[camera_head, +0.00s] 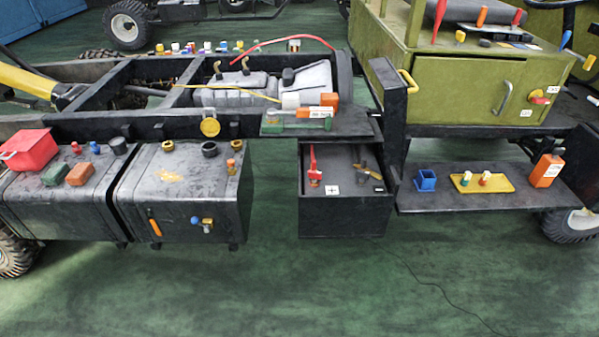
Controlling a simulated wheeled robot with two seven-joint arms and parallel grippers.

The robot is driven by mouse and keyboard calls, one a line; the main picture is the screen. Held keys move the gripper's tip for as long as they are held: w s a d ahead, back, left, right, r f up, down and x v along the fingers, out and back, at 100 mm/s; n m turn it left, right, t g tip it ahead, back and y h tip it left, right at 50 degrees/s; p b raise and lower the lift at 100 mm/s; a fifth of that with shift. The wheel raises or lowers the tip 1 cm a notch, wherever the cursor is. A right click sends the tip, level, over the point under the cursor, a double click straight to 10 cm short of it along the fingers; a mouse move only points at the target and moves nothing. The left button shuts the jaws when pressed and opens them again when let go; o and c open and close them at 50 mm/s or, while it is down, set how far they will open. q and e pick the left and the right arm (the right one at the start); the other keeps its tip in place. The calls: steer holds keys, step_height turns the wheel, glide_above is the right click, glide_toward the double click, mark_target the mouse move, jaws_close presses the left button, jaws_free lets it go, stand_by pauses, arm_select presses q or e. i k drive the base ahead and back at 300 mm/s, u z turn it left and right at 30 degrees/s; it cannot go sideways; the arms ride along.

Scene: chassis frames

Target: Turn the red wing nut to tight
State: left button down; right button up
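A small red fitting (315,178) stands on the dark battery-like box (335,222) below the middle of the chassis. It lies beside a white label with a plus mark (332,190). It may be the red wing nut, but it is too small to tell its shape or how tight it is. A red upright strip (312,156) rises just behind it. Another small red piece (76,148) sits on the dark tank at the left. Neither of my grippers is in view.
A dark shelf right of the box carries a blue cup (426,180), a yellow tray (462,187) and an orange bottle (547,169). A ledge (353,127) overhangs behind the box. The green floor (300,290) in front is clear except for a thin cable.

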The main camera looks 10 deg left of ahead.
mark_target(316, 175)
steer(key=u, duration=0.65)
steer(key=i, duration=0.75)
steer(key=u, duration=0.45)
